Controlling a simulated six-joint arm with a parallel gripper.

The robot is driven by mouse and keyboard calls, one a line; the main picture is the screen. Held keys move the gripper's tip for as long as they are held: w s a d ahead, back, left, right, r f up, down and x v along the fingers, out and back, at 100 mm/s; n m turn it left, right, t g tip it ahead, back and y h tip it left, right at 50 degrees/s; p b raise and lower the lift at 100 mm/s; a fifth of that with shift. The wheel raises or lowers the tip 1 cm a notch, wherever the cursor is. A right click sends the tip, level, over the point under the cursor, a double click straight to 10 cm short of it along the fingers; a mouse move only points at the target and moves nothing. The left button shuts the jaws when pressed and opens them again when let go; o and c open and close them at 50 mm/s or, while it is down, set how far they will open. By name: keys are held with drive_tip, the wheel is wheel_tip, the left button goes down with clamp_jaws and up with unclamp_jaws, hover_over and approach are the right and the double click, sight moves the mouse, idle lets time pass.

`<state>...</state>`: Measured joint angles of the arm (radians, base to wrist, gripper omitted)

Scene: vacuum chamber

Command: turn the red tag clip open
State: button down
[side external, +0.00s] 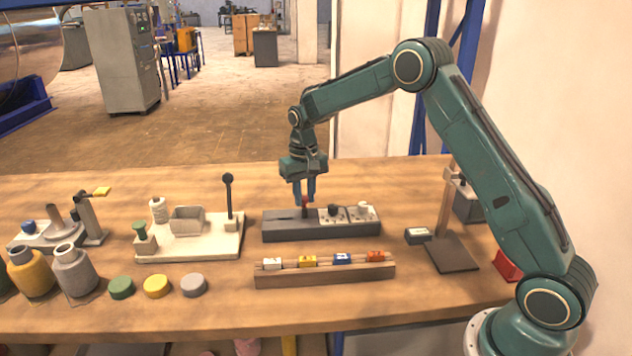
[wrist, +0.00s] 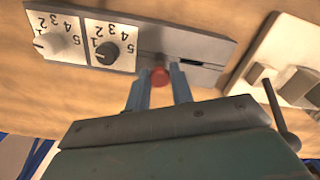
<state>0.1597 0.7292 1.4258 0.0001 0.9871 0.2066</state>
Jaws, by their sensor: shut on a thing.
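The red tag clip (side external: 375,256) sits at the right end of a row of tag clips on a wooden rail in the side external view. It is in front and to the right of my gripper, apart from it. My gripper (side external: 304,199) points down over a grey panel box behind the rail. Its blue fingers are shut on a red-topped knob (wrist: 160,77) on that panel. In the wrist view my gripper (wrist: 160,72) has one finger on each side of the knob. A dark slot runs beside the knob. The knob's lower part is mostly hidden.
The grey panel (side external: 290,231) also carries two dials, a white one (wrist: 52,42) and a black one (wrist: 107,52). White, yellow and blue clips share the rail (side external: 325,275). A cream fixture (side external: 205,247) with an upright lever stands left. A dark stand (side external: 447,252) is right.

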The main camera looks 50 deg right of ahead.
sight(305, 198)
drive_tip(key=shift+m, duration=0.9)
drive_tip(key=shift+r, duration=0.1)
drive_tip(key=c, duration=1.2)
unclamp_jaws()
wheel_tip(305, 198, up, 14)
